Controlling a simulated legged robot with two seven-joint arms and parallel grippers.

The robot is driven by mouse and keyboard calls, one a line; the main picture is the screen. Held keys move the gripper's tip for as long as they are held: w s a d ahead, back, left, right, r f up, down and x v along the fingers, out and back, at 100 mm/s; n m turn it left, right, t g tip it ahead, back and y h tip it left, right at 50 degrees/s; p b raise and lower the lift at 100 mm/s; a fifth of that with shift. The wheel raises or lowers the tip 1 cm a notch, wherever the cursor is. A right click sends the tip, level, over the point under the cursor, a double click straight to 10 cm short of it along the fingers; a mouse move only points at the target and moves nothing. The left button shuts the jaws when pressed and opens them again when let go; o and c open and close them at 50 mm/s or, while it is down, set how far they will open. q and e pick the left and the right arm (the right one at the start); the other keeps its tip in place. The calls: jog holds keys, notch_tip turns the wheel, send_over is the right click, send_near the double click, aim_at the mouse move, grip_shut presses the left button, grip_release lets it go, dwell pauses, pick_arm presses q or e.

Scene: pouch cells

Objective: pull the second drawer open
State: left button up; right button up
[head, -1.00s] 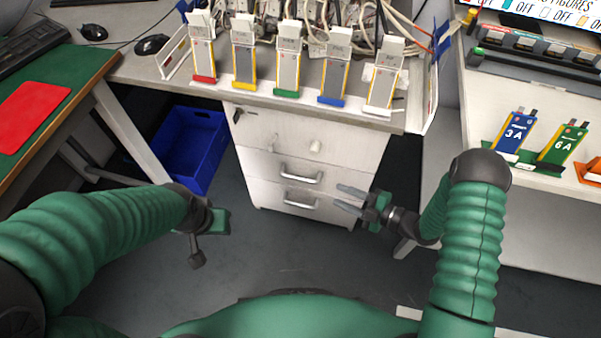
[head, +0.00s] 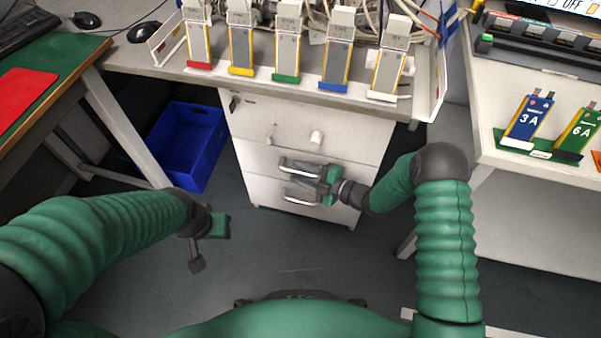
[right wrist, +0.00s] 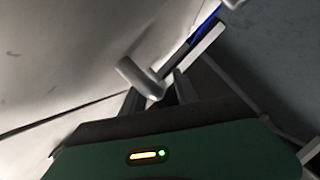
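The white drawer unit (head: 350,135) stands under the bench. Its second drawer (head: 258,163) looks closed and has a silver bar handle (head: 287,163). My right gripper (head: 300,177) is at the right part of this handle, its fingers apart and pointing left. In the right wrist view the handle (right wrist: 139,78) lies at the two dark fingertips (right wrist: 158,88), seemingly between them. Whether they touch it I cannot tell.
A lower drawer handle (head: 301,198) sits just below my right gripper. A blue bin (head: 187,145) stands left of the unit. A white bench (head: 530,200) is at the right. The floor in front is clear.

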jog(key=c, duration=0.7)
grip_shut()
jog(key=shift+s+f, duration=0.1)
jog(key=shift+f, duration=0.05)
dwell(0.4)
